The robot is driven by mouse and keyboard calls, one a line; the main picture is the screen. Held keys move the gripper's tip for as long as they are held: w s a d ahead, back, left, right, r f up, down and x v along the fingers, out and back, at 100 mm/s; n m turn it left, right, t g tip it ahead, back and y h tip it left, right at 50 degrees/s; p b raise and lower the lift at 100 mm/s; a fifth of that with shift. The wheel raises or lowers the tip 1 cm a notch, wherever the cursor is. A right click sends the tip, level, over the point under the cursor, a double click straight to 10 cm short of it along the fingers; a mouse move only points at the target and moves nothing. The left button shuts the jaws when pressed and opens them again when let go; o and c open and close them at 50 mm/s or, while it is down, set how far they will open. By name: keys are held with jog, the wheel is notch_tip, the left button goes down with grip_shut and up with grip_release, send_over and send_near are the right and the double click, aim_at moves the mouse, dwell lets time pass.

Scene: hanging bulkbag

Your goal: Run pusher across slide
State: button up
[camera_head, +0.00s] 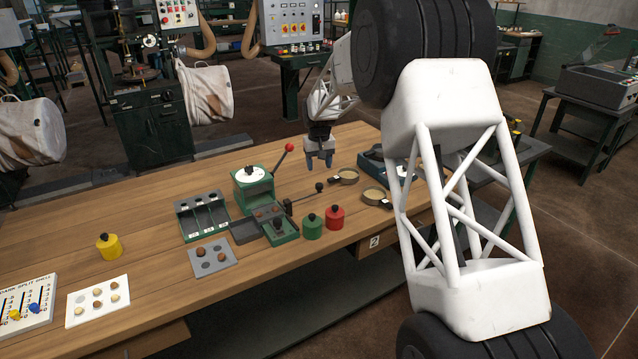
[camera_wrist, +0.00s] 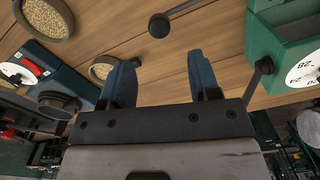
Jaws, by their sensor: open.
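A green machine (camera_head: 252,188) with a white dial stands on the wooden bench; its side and dial also show in the wrist view (camera_wrist: 285,50). A low green slide (camera_head: 279,231) extends from its front, with brown pieces on it. A dark rod with a round black knob (camera_head: 319,187), which looks like the pusher, points to the right from the slide. The knob also shows in the wrist view (camera_wrist: 159,26), beyond the fingertips. My gripper (camera_head: 319,164) is open and empty, fingers down, above the bench behind the knob and right of the machine. It appears apart from the knob.
A red-knobbed lever (camera_head: 289,148) rises beside my gripper. Green (camera_head: 312,228) and red (camera_head: 335,217) weights stand in front of the rod. Two round pans (camera_head: 344,176) and a blue scale (camera_head: 372,163) lie to the right. A compartment tray (camera_head: 203,215) stands left of the machine.

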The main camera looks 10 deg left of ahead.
aim_at(319, 184)
jog(key=shift+f, duration=3.9)
grip_shut()
